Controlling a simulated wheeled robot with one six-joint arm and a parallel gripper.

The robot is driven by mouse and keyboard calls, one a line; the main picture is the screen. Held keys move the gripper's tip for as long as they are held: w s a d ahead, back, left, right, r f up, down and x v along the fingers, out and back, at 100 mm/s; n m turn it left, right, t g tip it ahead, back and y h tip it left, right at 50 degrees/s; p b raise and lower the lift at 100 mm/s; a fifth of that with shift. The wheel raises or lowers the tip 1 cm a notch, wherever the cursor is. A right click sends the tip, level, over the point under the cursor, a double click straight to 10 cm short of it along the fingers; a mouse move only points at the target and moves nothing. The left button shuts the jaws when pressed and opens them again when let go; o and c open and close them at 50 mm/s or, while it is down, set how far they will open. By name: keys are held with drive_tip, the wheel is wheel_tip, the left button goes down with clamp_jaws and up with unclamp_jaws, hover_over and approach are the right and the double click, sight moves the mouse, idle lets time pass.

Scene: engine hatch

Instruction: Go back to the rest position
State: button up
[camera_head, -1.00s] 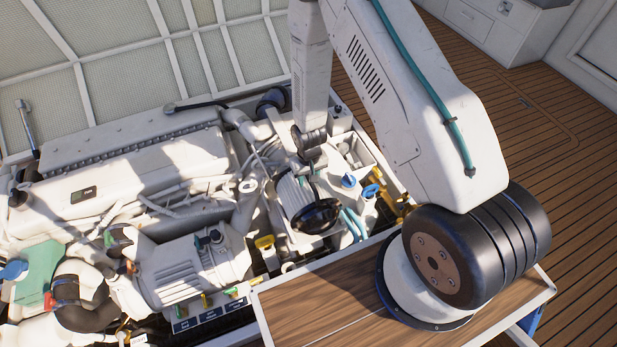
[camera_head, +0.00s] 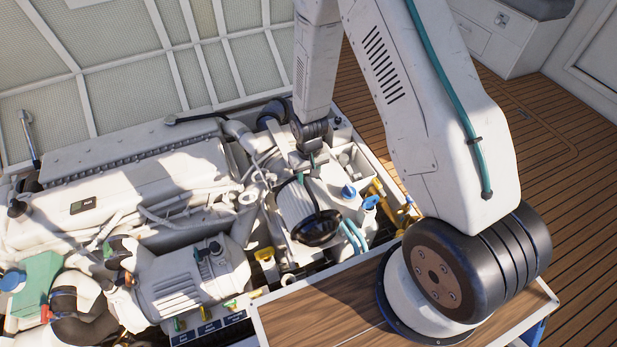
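My white arm stands on the wooden board at the front right and rises out of the top of the picture. Its forearm comes back down in the upper middle to a dark wrist joint. My gripper (camera_head: 312,158) is small and partly hidden below that wrist, over the right part of the engine (camera_head: 140,175). I cannot make out its fingers or whether they are open. No held object can be made out.
The engine fills the open hatch, with a black round part (camera_head: 316,228) and a blue cap (camera_head: 348,191) below my wrist. The raised hatch lid (camera_head: 130,65) stands behind. Wooden deck (camera_head: 560,190) lies clear at right, with white cabinets (camera_head: 495,35) beyond.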

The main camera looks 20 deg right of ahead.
idle(0.4)
drive_tip(key=s+g, duration=0.1)
drive_tip(key=s, duration=0.1)
drive_tip(key=s+r+g, duration=0.1)
drive_tip(key=s, duration=0.2)
drive_tip(key=shift+d, duration=0.15)
drive_tip(key=s+d+r+t, duration=0.1)
drive_tip(key=s+r, duration=0.6)
drive_tip(key=r, duration=0.7)
drive_tip(key=s+r+t, duration=0.1)
drive_tip(key=s+r, duration=0.6)
drive_tip(key=r, duration=0.7)
drive_tip(key=s+d+r+t, duration=0.1)
drive_tip(key=s+r, duration=0.5)
drive_tip(key=r, duration=0.9)
drive_tip(key=shift+s+d, duration=0.35)
drive_tip(key=shift+s, duration=0.05)
drive_tip(key=shift+r, duration=0.1)
